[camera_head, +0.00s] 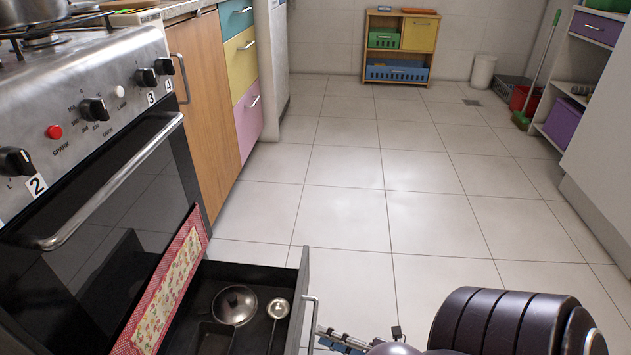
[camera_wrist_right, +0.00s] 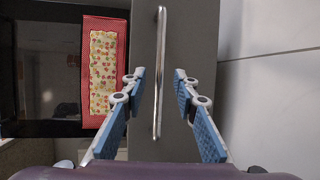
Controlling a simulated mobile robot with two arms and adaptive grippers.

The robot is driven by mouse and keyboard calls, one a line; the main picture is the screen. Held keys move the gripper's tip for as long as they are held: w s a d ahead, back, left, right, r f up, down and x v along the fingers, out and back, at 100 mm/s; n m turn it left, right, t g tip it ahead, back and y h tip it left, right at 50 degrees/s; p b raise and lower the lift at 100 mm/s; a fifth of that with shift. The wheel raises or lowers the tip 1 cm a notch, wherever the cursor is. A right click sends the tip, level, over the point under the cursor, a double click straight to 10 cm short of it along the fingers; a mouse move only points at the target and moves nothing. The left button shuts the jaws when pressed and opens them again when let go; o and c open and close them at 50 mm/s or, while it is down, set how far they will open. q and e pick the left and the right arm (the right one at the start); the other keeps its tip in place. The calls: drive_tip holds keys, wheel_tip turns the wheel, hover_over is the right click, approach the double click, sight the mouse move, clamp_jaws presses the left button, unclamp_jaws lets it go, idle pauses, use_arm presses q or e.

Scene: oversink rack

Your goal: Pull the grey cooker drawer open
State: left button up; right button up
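The grey cooker drawer (camera_head: 299,300) is pulled out below the oven door (camera_head: 97,200), its dark inside showing. Its bar handle (camera_head: 312,325) is on the outer face of the drawer front. In the right wrist view the handle (camera_wrist_right: 161,70) runs lengthwise against the grey drawer front (camera_wrist_right: 190,30), lined up with the gap between my fingers. My right gripper (camera_wrist_right: 158,78) is open, its blue-padded fingers on either side of the handle with space showing. In the head view my right gripper's fingers (camera_head: 345,338) are just right of the handle. My left gripper is not in view.
A red-edged patterned cloth (camera_head: 170,290) hangs by the oven door. The tiled floor (camera_head: 400,210) right of the drawer is clear.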

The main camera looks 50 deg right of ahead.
drive_tip(key=v, duration=0.7)
drive_tip(key=shift+s, duration=0.25)
drive_tip(key=shift+d, duration=0.1)
